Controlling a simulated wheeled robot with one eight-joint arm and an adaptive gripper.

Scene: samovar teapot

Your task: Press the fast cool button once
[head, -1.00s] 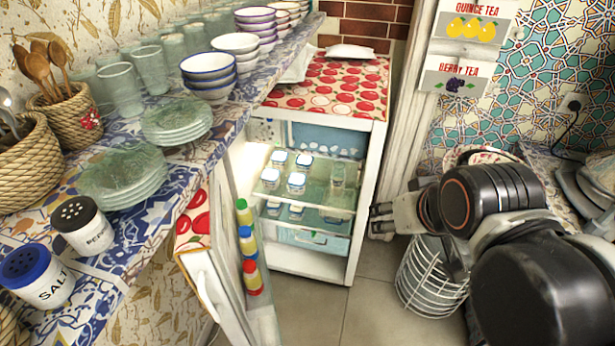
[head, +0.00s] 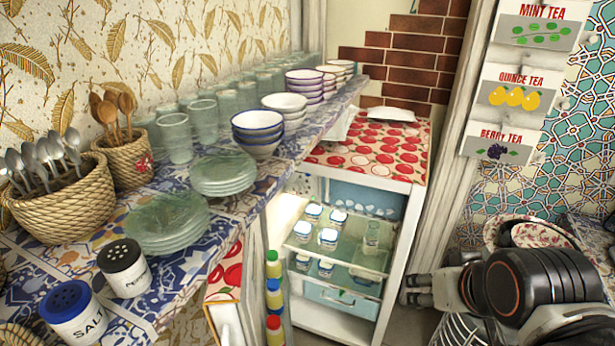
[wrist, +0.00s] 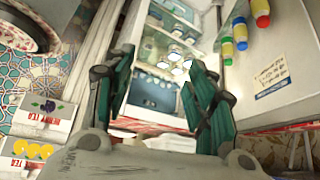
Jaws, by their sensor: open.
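The small fridge (head: 403,262) stands open in the head view, with a blue panel (head: 366,198) at the top of its inside and shelves of small jars below. I cannot make out a fast cool button in either view. My gripper (head: 415,288) is in front of the fridge's right side in the head view, partly cut off by the arm behind it. In the wrist view my gripper (wrist: 157,62) is open and empty, its two green-and-black fingers apart. The fridge inside (wrist: 165,58) shows upside down between and beyond them.
The fridge door (head: 228,322) is swung open at the left, with colourful bottles (head: 273,290) in its rack. A tiled counter (head: 235,215) with glasses, bowls and plates runs along the left.

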